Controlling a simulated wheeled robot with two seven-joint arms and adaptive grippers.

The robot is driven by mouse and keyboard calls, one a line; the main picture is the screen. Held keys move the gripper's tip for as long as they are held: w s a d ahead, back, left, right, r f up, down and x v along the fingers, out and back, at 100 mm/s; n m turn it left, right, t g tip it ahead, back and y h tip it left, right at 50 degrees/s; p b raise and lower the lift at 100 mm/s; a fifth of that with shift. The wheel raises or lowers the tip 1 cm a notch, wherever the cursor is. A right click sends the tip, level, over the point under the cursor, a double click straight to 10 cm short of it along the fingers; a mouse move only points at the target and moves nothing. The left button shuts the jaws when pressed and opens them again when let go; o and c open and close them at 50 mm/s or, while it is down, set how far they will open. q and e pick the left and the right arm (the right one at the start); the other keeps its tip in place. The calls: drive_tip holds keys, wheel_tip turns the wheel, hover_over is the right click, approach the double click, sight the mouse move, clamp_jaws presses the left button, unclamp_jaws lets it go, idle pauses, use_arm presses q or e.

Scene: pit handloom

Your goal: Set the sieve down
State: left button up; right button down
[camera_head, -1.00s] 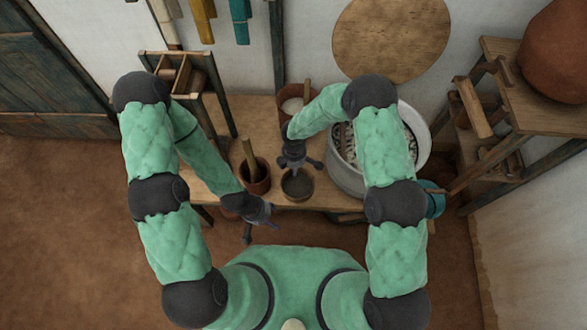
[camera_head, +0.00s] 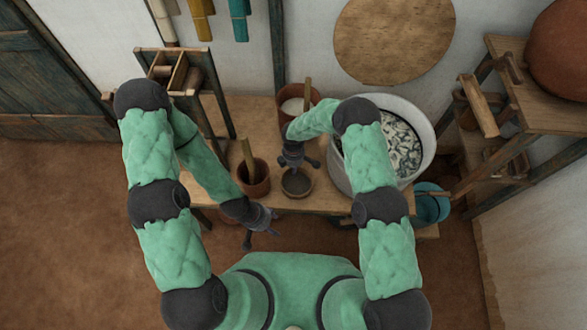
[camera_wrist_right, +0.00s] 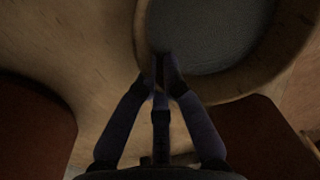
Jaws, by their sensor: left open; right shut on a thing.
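The sieve (camera_head: 296,184) is a small round wooden-rimmed piece with a grey mesh inside. In the head view it is at the table's front edge, between the clay pot and the big pale tub. My right gripper (camera_head: 298,165) is shut on its far rim. In the right wrist view the grey mesh (camera_wrist_right: 210,32) fills the top, with the right gripper's closed fingertips (camera_wrist_right: 163,62) at the rim. I cannot tell whether the sieve touches the tabletop. My left gripper (camera_head: 264,228) is open and empty, in front of the table, lower left of the sieve.
A clay pot (camera_head: 262,188) with a stick stands left of the sieve. Another pot (camera_head: 286,127) with white contents stands behind. The pale tub (camera_head: 425,135) is at right, with a teal bucket (camera_head: 444,207) below it. The wooden table (camera_head: 240,125) has bare room at back left.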

drive_tip(key=shift+f, duration=0.2)
drive_tip(key=c, duration=1.4)
unclamp_jaws()
drive_tip(key=shift+r, duration=0.1)
